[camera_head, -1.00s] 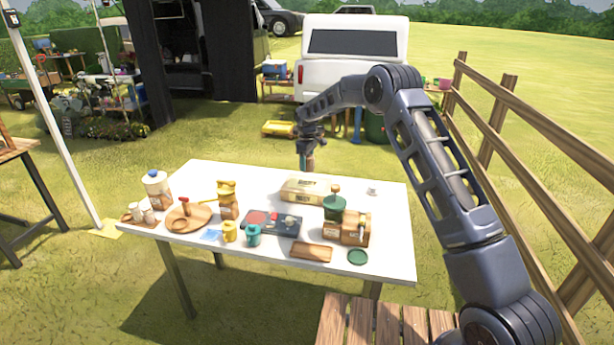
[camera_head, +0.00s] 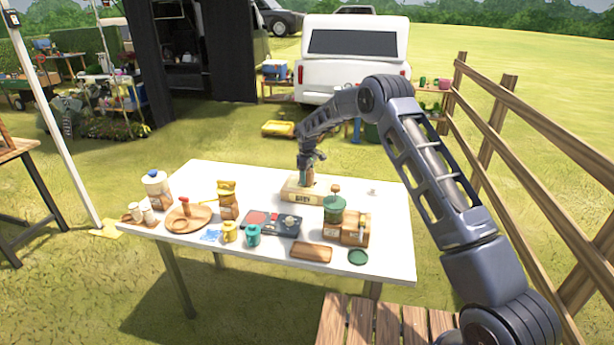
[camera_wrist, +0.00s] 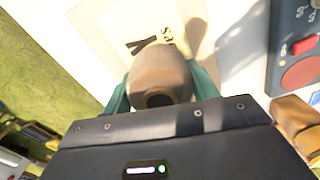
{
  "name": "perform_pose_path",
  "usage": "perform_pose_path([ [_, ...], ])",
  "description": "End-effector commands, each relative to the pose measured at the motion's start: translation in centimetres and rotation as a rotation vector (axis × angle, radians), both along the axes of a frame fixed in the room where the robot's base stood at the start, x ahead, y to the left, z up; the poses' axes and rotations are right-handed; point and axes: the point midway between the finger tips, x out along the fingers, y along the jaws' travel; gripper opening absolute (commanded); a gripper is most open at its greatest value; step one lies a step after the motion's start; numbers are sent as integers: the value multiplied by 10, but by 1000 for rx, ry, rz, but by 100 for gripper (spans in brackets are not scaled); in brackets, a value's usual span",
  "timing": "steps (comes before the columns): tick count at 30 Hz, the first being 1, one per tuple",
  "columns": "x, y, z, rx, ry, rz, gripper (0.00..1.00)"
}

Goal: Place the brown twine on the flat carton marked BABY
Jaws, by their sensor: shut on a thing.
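The brown twine (camera_wrist: 158,72) is a rounded spool with a dark hole in its end, held between the teal fingers of my gripper (camera_wrist: 160,95) in the wrist view. The flat carton (camera_head: 301,196) is a cream box with dark lettering on the back middle of the table. In the wrist view the carton (camera_wrist: 100,38) lies under and beyond the twine, with part of its printed label showing. In the head view my gripper (camera_head: 307,181) is right over the carton. I cannot tell whether the twine touches it.
A dark panel with a red disc (camera_head: 272,222) lies in front. A tan figure-like container (camera_head: 228,200) stands to the left. The table's back right is mostly clear.

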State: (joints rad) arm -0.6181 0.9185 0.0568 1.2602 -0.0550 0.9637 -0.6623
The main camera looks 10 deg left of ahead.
Motion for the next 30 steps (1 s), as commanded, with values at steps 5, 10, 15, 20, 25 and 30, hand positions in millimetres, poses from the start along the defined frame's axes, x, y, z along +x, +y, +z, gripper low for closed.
perform_pose_path([
  [5,0,0,-1,0,0,0,80],
  [10,0,0,-1,0,0,0,80],
  [15,0,0,1,0,0,0,80],
  [20,0,0,18,1,-1,0,80],
  [25,0,0,50,1,-1,-1,80],
  [30,0,0,83,2,-1,0,80],
])
